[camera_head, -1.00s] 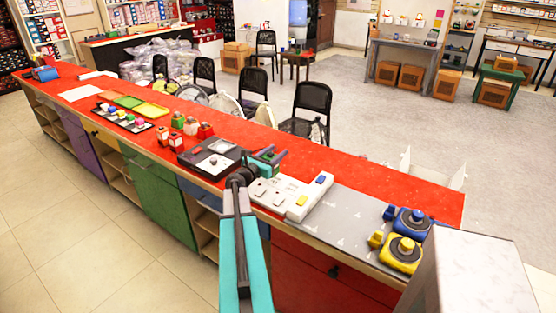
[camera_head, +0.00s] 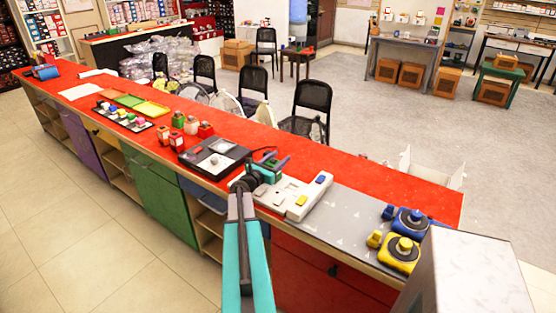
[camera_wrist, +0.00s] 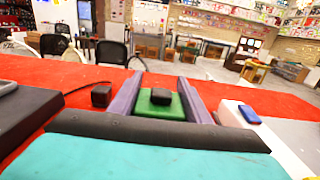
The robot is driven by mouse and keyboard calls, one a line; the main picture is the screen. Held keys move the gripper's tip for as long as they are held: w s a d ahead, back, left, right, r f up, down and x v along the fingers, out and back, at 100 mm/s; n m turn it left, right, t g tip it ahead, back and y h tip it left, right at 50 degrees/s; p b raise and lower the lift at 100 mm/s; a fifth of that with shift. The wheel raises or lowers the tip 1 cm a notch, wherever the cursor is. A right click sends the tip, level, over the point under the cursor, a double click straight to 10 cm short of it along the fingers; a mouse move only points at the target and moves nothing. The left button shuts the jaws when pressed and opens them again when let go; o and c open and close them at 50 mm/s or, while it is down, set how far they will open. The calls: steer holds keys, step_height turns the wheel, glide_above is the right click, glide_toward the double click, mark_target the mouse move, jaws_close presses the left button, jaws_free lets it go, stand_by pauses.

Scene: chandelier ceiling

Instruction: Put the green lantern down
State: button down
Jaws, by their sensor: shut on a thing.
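The green lantern (camera_wrist: 173,108) shows in the wrist view as a green block with a black top. It sits between the two purple-grey fingers of my gripper (camera_wrist: 164,98), which are shut on it. In the head view my gripper (camera_head: 268,166) is over the red counter (camera_head: 335,163), between a black tray and a white panel. The lantern is hard to make out there. Its underside is hidden, so I cannot tell whether it touches the counter.
Blue (camera_head: 410,222) and yellow (camera_head: 400,253) devices stand on a grey mat farther right. Bare red counter lies behind. Chairs stand beyond.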

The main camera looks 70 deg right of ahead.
steer(key=shift+f, duration=0.1)
steer(key=c, duration=1)
jaws_free()
steer(key=shift+r, duration=0.2)
steer(key=shift+w+a+f, duration=0.1)
steer(key=shift+a+f, duration=0.05)
steer(key=shift+a, duration=0.55)
steer(key=b+v, duration=0.3)
steer(key=v, duration=0.7)
steer(key=shift+a, duration=0.15)
steer(key=shift+w+a, duration=0.1)
steer(key=shift+a, duration=0.05)
